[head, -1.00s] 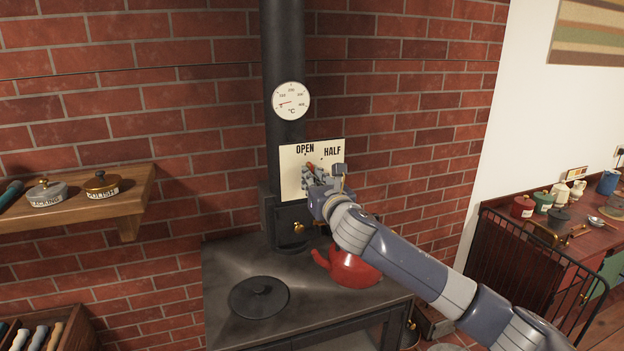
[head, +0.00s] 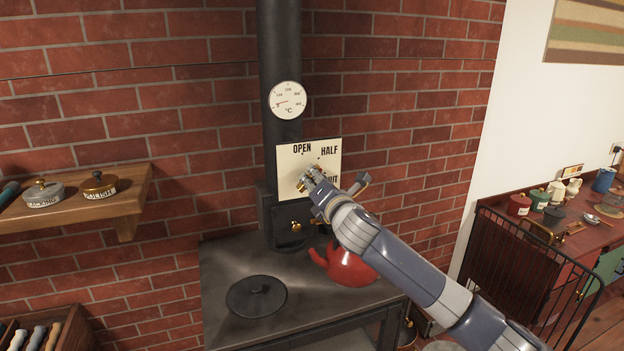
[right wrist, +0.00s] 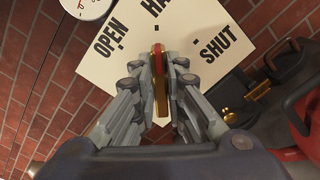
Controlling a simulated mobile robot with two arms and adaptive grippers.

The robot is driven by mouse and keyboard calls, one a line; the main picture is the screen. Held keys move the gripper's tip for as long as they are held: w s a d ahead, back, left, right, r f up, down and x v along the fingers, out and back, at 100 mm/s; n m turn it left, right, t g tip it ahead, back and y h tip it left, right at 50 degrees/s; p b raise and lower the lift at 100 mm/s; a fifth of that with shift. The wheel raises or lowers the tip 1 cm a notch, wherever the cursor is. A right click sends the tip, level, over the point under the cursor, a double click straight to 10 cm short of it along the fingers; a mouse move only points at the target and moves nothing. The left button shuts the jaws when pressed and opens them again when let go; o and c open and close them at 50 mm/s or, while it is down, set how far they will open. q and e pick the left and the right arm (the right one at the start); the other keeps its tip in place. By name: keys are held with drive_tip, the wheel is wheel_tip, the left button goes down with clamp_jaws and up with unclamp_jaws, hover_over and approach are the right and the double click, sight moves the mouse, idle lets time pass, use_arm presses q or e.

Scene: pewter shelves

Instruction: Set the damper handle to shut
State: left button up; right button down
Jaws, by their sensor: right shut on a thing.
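The damper plate (head: 290,160) is a pale square on the black stove pipe, lettered OPEN, HALF and SHUT; my arm partly covers SHUT in the head view. The damper handle (right wrist: 158,80) is a brass lever with a red part, and it lines up roughly with the HALF mark in the right wrist view. My right gripper (right wrist: 158,85) is shut on the handle, with a finger on each side of it. In the head view the right gripper (head: 311,178) hides most of the handle. My left gripper is out of view.
The stove top (head: 228,262) below bears a red kettle (head: 347,264) under my right arm and a black lid (head: 257,295). A dial gauge (head: 288,101) is on the pipe above. A wooden shelf (head: 135,190) with lidded pots is at left. A railing (head: 530,255) stands at right.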

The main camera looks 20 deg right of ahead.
drive_tip(key=m, duration=0.3)
drive_tip(key=f+m, duration=0.1)
drive_tip(key=m, duration=0.2)
drive_tip(key=m+b, duration=0.1)
drive_tip(key=m, duration=0.1)
drive_tip(key=shift+d+f+m, duration=0.2)
drive_tip(key=shift+d+m, duration=0.05)
drive_tip(key=shift+m, duration=0.15)
idle(0.4)
drive_tip(key=c, duration=1.6)
unclamp_jaws()
drive_tip(key=shift+c, duration=0.2)
drive_tip(key=s, duration=1.2)
drive_tip(key=shift+d, duration=0.25)
